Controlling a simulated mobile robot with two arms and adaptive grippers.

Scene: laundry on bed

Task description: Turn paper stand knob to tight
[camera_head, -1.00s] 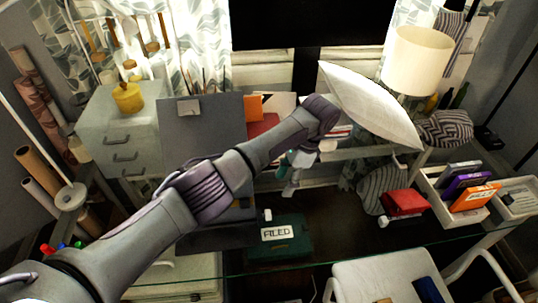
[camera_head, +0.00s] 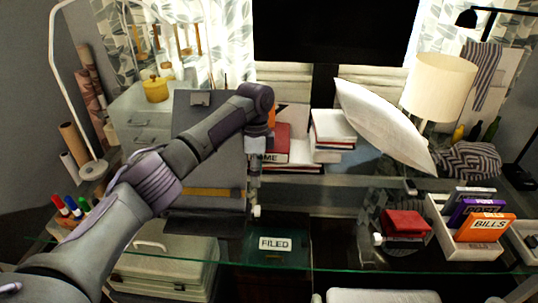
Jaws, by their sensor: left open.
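The paper stand (camera_head: 208,143) is a dark grey upright panel with a clip at its top, standing left of centre on the glass desk. A small white knob (camera_head: 257,211) shows by its lower right edge; whether it is tight cannot be told. My left arm crosses in front of the stand and hides part of it. My left gripper (camera_head: 256,190) points down beside the stand's right edge, just above the knob. It is open and seen small, so contact with the knob cannot be told. My right gripper is not in view.
Books (camera_head: 333,128) and a white pillow (camera_head: 383,125) lie behind to the right. A red item (camera_head: 404,223), a white file tray (camera_head: 463,246) and a lamp (camera_head: 440,85) are farther right. Markers (camera_head: 72,205) stand at left. A green box labelled FILED (camera_head: 275,258) shows below the glass.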

